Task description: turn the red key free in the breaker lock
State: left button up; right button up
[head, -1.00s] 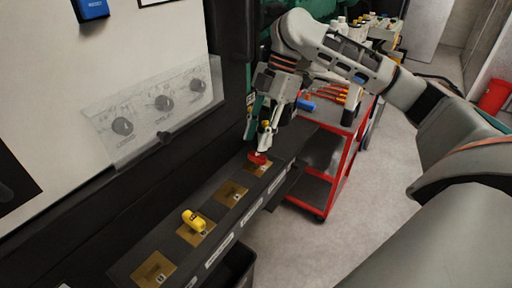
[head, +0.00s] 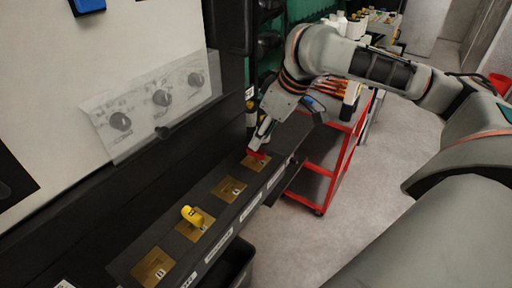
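The red key (head: 257,154) sits at the far brass lock plate (head: 250,163) on the black ledge (head: 213,173). My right gripper (head: 261,146) reaches down to it from above, with its fingertips at the key's head. The fingers look close together around the key, which is partly hidden by them. A yellow key (head: 191,215) stands in another brass plate nearer to me. Two other brass plates, one in the middle (head: 229,189) and one nearest (head: 153,267), hold no key. My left gripper does not show.
A panel with several dark knobs (head: 162,97) under a clear cover is at the left. A red cart (head: 336,165) with tools and bottles stands behind my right arm. A black bin (head: 232,266) is below the ledge. Grey floor is open at the right.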

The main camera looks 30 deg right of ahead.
aim_at(259, 150)
jog(key=shift+s+f+m, duration=0.1)
jog(key=shift+s+m, duration=0.1)
jog(key=shift+m, duration=0.3)
jog(key=x, duration=0.3)
jog(key=shift+w+f, duration=0.15)
jog(key=shift+f, duration=0.05)
jog(key=shift+x, duration=1)
jog(key=shift+d, duration=0.1)
grip_shut()
